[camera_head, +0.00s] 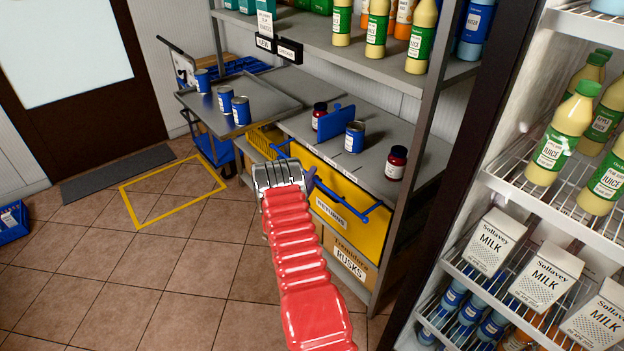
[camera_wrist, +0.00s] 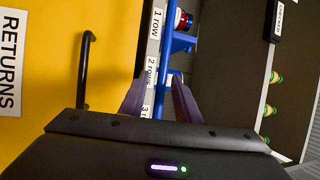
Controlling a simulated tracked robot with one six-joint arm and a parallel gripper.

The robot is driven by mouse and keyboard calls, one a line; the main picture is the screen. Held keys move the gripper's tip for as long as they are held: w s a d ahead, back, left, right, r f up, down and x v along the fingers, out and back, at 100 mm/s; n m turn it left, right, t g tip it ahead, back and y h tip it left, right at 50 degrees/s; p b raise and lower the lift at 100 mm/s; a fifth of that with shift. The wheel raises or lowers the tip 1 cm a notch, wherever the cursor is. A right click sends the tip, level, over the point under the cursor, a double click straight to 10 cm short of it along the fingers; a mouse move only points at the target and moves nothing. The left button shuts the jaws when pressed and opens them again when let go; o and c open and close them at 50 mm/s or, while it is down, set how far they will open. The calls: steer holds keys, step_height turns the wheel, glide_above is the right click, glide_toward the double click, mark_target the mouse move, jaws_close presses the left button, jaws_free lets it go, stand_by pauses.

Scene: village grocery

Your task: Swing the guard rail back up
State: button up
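The blue guard rail (camera_head: 353,209) is a thin bar in front of the yellow returns drawer (camera_head: 340,222). It hangs below the front edge of the grey shelf. My gripper (camera_head: 314,180) is at the rail's left part, and my red arm hides some of the rail there. In the wrist view, my gripper's two dark purple fingers (camera_wrist: 160,92) stand apart. Blue parts (camera_wrist: 180,42) show beyond and between the fingertips. I cannot tell whether either finger touches the rail.
On the shelf stand a blue divider (camera_head: 337,123), a blue can (camera_head: 354,137) and dark red jars (camera_head: 396,163). A trolley (camera_head: 240,98) holds cans at the back. An open fridge shelf (camera_head: 540,190) with bottles and milk is at right.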

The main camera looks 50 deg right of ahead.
steer(key=shift+c, duration=0.3)
jaws_close()
steer(key=shift+w+a, duration=0.1)
steer(key=shift+a, duration=0.05)
stand_by(0.4)
steer(key=shift+r, duration=0.1)
